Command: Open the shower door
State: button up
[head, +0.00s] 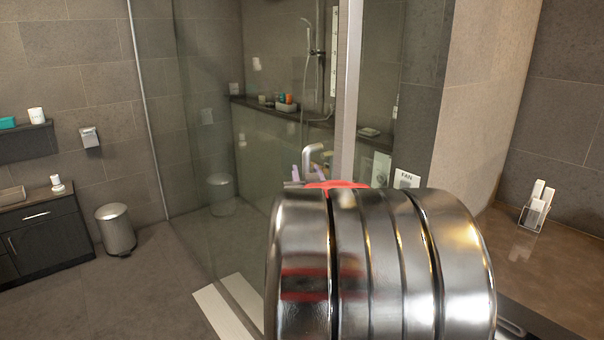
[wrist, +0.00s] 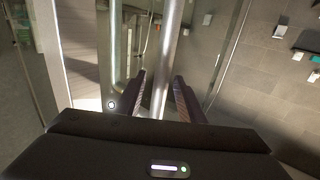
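The glass shower door (head: 215,120) stands in the middle of the head view and looks closed. Its metal handle (head: 313,152) shows as a short bent bar just above my arm; the rest is hidden. My gripper (wrist: 160,75) is mostly hidden behind my arm in the head view. In the wrist view its two dark fingers are apart, with a shiny metal bar (wrist: 170,40) running between them. There are gaps on both sides of the bar. I cannot tell for sure whether this bar is the handle or a frame post, nor whether a finger touches it.
A metal frame post (head: 350,90) rises beside the handle. A brown counter (head: 500,250) with a small holder (head: 537,207) is at the right. A steel bin (head: 116,230) and dark cabinet (head: 45,237) stand at the left. The floor (head: 120,295) before the glass is clear.

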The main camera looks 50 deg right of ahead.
grip_shut()
dwell(0.3)
dwell(0.3)
